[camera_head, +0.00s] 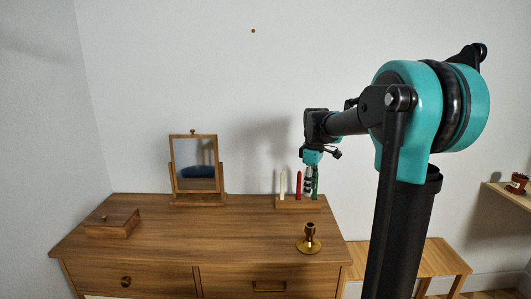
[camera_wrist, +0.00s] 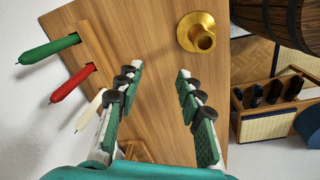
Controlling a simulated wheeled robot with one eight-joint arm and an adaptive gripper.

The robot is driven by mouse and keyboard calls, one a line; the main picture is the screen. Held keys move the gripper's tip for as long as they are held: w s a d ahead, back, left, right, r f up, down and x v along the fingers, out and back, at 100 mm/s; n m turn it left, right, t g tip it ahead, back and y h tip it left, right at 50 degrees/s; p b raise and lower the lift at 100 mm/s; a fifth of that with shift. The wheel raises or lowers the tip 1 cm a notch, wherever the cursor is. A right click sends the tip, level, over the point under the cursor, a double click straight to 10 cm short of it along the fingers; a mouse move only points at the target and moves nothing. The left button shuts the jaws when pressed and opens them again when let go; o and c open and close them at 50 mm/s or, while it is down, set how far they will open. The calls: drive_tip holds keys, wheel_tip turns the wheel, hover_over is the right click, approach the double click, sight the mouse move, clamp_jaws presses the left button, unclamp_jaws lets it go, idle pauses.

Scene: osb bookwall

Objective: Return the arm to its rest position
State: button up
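My gripper (camera_wrist: 160,72) is open, with nothing between its fingers in the wrist view. In the head view my gripper (camera_head: 309,180) hangs fingers-down over the right rear of the wooden dresser, overlapping the green candle (camera_head: 315,183) in the picture. My arm is stretched out over the dresser top (camera_head: 240,222) with its elbow raised. In the wrist view, the green candle (camera_wrist: 48,49), red candle (camera_wrist: 72,82) and white candle (camera_wrist: 91,110) stand in a wooden holder left of the fingers.
A brass candlestick (camera_head: 309,240) stands empty near the dresser's front right. A framed mirror (camera_head: 195,165) and wooden box (camera_head: 112,222) stand further left. A lower wooden table (camera_head: 430,258) and a shelf with a jar (camera_head: 517,184) are at right. The dresser's middle is clear.

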drive_tip(key=s+d+f+m+t, duration=0.1)
drive_tip(key=s+f+m, duration=0.5)
drive_tip(key=s+f, duration=0.3)
drive_tip(key=s+d+f+m+t, duration=0.2)
drive_tip(key=s+f+m, duration=0.4)
drive_tip(key=s, duration=1)
wheel_tip(320, 180, down, 4)
drive_tip(key=shift+s+r, duration=0.25)
drive_tip(key=shift+s, duration=0.1)
